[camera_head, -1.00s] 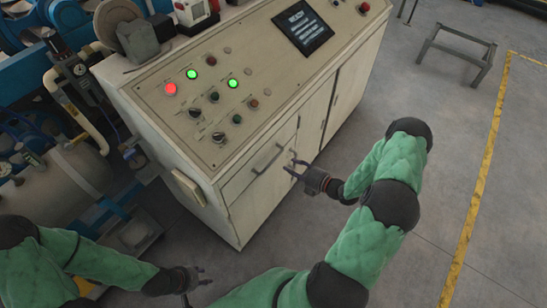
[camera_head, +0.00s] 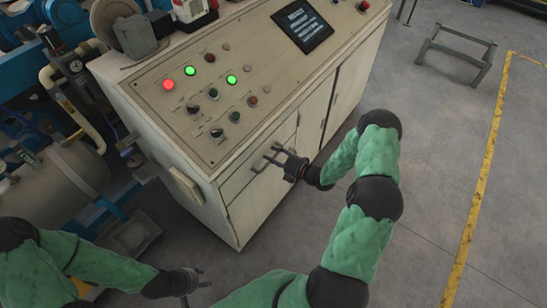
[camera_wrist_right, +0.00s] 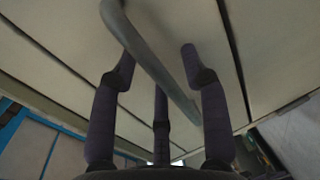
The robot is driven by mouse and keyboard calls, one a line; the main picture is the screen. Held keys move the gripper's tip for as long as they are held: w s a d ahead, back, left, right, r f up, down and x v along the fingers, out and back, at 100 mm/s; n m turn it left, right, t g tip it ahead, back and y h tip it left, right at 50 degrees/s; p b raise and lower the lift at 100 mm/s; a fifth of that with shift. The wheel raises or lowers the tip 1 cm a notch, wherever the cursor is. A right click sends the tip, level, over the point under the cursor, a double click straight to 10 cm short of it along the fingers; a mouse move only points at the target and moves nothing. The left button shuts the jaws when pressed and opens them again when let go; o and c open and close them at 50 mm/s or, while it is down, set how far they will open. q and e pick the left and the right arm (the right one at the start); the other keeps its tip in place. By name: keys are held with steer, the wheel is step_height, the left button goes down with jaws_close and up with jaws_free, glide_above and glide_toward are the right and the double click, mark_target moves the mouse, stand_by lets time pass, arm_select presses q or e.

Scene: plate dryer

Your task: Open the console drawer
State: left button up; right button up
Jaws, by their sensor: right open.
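The console (camera_head: 165,118) is a beige cabinet with a sloped panel of lights and knobs. Its drawer (camera_head: 240,182) is at the front left, under the panel, and looks closed. A dark bar handle (camera_head: 263,160) crosses the drawer front. My right gripper (camera_head: 277,157) is open at the handle in the head view. In the right wrist view the handle (camera_wrist_right: 150,60) runs diagonally between the open fingers of the gripper (camera_wrist_right: 158,65); I cannot tell whether they touch it. My left gripper (camera_head: 198,279) is low at the left, away from the console, its jaw state unclear.
Cabinet doors (camera_head: 315,120) lie to the right of the drawer. Blue machinery and a grey tank (camera_head: 70,180) stand left of the console. A metal stand (camera_head: 457,50) is at the upper right. The floor (camera_head: 440,140) in front is clear.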

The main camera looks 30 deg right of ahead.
jaws_close()
steer(key=f+v, duration=0.2)
steer(key=v, duration=1)
steer(key=s+f+v, duration=0.1)
steer(key=f+v, duration=0.2)
steer(key=v, duration=0.9)
steer(key=shift+s+d+b, duration=0.25)
steer(key=shift+d+b, duration=0.05)
steer(key=shift+b, duration=0.15)
jaws_free()
